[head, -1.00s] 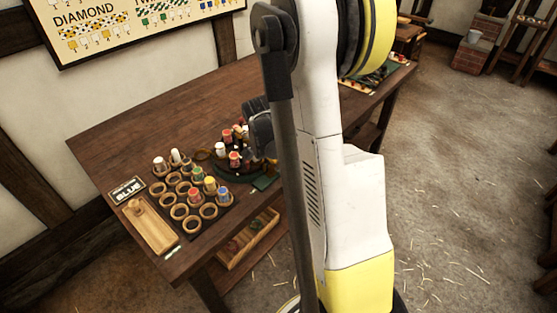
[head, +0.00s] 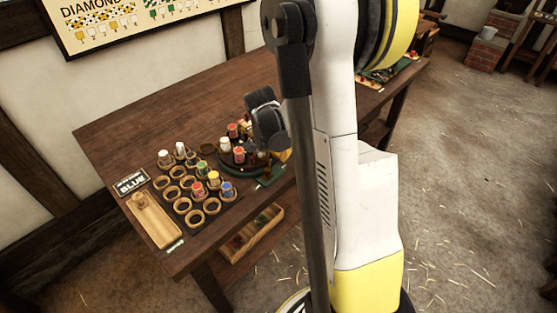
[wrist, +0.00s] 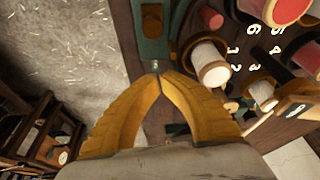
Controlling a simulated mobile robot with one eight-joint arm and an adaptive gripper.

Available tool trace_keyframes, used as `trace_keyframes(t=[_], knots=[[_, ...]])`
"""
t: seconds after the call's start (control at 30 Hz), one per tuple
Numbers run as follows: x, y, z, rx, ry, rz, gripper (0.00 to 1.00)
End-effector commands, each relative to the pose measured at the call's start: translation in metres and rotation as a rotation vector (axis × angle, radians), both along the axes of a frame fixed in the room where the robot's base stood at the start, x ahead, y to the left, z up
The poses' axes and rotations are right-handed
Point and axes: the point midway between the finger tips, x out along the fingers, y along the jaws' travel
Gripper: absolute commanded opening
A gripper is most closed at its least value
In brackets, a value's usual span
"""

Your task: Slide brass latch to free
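A green plate (wrist: 150,52) lies at the bench edge in the wrist view, with a small brass piece (wrist: 152,20), likely the latch, set in it. My gripper (wrist: 157,74) has its two yellow fingers together at the tips, just below the plate's near end. The brass piece is beyond the tips, apart from them. I see nothing between the fingers; whether the tips touch the plate is unclear. In the head view my gripper (head: 283,158) is small beside the round bobbin stand (head: 238,166), largely hidden by my arm.
Several coloured bobbins stand close right of the fingers, including a white-ended one (wrist: 213,72). A rack of wooden rings (head: 184,205) and a wooden tray (head: 154,220) are on the bench's near left. Straw-strewn floor (wrist: 65,45) is open left of the bench edge.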

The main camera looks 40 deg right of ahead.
Motion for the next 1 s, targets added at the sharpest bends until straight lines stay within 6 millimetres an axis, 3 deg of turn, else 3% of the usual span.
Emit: trace_keyframes(t=[0.03, 0.1, 0.4, 1.0], knots=[[-0.001, 0.007, 0.021, 0.0, 0.001, 0.005, 0.0], [-0.003, 0.012, 0.037, 0.0, 0.001, 0.005, 0.0], [-0.007, 0.028, 0.081, 0.0, 0.001, 0.004, 0.0], [-0.007, 0.03, 0.087, 0.0, 0.001, 0.003, 0.0]])
